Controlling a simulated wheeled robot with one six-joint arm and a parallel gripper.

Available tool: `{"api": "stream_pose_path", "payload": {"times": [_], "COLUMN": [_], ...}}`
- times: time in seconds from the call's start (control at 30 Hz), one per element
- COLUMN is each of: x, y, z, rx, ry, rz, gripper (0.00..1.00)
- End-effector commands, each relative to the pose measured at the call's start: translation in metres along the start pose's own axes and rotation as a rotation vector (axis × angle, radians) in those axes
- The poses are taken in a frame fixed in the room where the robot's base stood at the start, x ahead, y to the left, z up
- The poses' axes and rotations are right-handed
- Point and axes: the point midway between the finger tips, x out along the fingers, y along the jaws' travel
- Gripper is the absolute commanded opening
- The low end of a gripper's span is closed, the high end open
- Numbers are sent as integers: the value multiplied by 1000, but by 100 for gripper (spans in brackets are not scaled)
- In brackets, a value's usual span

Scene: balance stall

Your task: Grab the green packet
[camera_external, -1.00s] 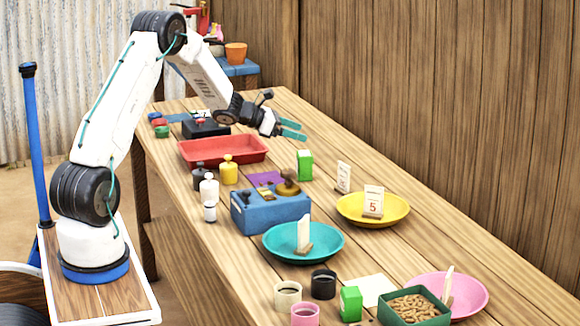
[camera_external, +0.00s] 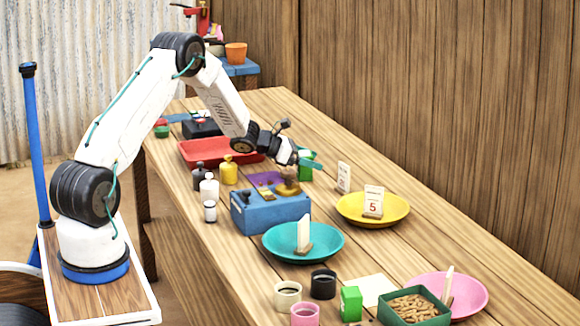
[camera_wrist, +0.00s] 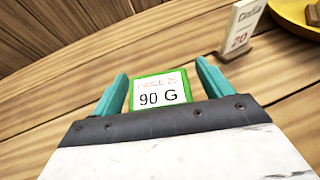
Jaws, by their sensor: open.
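A green packet (camera_external: 306,168) stands on the table beyond the blue box, partly hidden by my gripper in the external view. In the wrist view the green packet (camera_wrist: 160,92) shows a white label reading "90 G". My gripper (camera_external: 309,161) is open at the packet. In the wrist view its two teal fingers (camera_wrist: 161,88) stand on either side of the packet, with small gaps visible. A second green packet (camera_external: 351,304) stands at the front of the table, beside the dark cup.
A price card (camera_external: 344,177) stands close to the right of the packet, near the yellow plate (camera_external: 345,214). The blue box (camera_external: 270,212) with weights is in front. A red tray (camera_external: 195,152) lies to the left. The table beyond the packet is clear.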

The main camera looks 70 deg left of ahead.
Motion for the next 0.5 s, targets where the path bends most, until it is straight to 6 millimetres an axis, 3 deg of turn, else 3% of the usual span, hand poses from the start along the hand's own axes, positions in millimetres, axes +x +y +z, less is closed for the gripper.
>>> {"api": "stream_pose_path", "payload": {"times": [0.17,0.33,0.37,0.5], "x": [0,0,0,0], "y": [0,0,0,0], "z": [0,0,0,0], "rx": [0,0,0,0], "ry": [0,0,0,0], "rz": [1,1,1,1], "gripper": [78,34,29,29]}}
